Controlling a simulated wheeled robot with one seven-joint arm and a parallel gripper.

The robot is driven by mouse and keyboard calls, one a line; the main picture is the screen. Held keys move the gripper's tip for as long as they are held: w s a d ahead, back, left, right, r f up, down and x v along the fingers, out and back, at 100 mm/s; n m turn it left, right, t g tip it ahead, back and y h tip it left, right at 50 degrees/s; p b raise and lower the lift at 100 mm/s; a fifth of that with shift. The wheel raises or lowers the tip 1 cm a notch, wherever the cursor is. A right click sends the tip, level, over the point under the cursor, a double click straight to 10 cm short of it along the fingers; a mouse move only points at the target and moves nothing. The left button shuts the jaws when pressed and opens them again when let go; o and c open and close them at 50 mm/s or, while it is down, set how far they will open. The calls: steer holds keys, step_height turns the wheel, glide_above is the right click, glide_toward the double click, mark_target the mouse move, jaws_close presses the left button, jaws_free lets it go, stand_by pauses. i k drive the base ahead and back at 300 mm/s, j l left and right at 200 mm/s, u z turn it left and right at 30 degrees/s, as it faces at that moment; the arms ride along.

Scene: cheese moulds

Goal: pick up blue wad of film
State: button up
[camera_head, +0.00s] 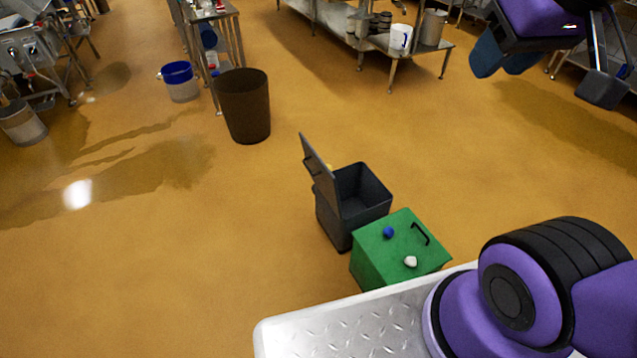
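The blue wad of film (389,232) is small and round. It lies on top of the closed lid of a green bin (372,262), left of the lid's black handle. A white wad (411,262) lies on the same lid, nearer to me. My gripper (550,75) is at the upper right, high up and far from the blue wad. Its dark fingers are spread well apart and nothing shows between them. Part of it is cut off by the top edge of the picture.
A grey bin (334,220) with its lid raised stands open just behind the green one. A brown bin (245,108) and a blue-rimmed bucket (183,90) stand farther back. Steel tables (425,48) line the back. The orange floor (180,270) at left is clear.

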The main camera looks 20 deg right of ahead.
mark_target(389, 232)
steer(key=k+j, duration=0.1)
steer(key=k, duration=0.35)
steer(key=k+j+z, duration=0.1)
steer(key=k, duration=0.35)
steer(key=i+l, duration=0.5)
steer(key=i, duration=0.15)
steer(key=i+l+z, duration=0.1)
steer(key=i+l, duration=0.45)
steer(key=i, duration=0.15)
